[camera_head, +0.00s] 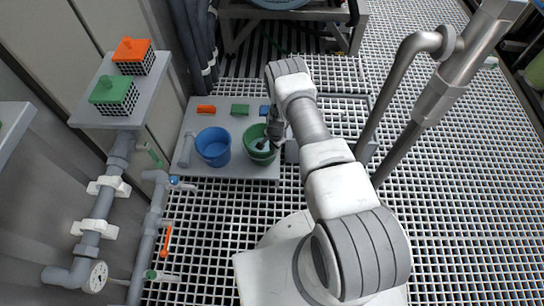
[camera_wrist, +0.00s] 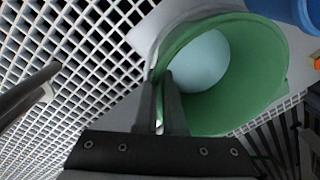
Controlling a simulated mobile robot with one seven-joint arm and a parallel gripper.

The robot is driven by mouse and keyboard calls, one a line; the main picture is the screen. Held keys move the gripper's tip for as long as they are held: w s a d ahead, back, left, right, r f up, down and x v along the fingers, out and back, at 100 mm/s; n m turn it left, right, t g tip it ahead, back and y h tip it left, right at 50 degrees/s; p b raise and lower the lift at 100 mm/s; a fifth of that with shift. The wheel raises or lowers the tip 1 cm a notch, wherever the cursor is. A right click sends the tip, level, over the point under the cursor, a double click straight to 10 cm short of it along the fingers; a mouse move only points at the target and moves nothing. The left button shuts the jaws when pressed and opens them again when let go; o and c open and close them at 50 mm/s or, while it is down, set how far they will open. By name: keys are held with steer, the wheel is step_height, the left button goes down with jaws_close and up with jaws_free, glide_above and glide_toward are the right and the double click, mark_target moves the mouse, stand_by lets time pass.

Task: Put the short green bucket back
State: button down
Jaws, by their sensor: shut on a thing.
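The short green bucket (camera_head: 257,157) is at the right front part of a low grey platform (camera_head: 232,171), beside the blue bucket (camera_head: 213,147). In the wrist view the green bucket (camera_wrist: 262,70) shows its open mouth and a pale round area inside. My gripper (camera_head: 272,137) is at the bucket's right rim. In the wrist view my gripper (camera_wrist: 166,100) is shut on the bucket wall, one finger inside and one outside. I cannot tell whether the bucket rests on the platform or hangs just above it.
Orange (camera_head: 206,109), green (camera_head: 240,109) and blue (camera_head: 264,110) blocks line the platform's back. A grey shelf (camera_head: 91,117) at left holds an orange-topped (camera_head: 133,56) and a green-topped (camera_head: 114,94) crate. A metal pipe (camera_head: 394,90) rises at right. White floor grating (camera_head: 205,220) lies in front.

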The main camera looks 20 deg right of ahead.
mark_target(272, 159)
steer(key=shift+w+f+b, duration=0.1)
steer(key=shift+f+b, duration=0.65)
steer(key=shift+f, duration=1.2)
steer(key=c, duration=1)
jaws_free()
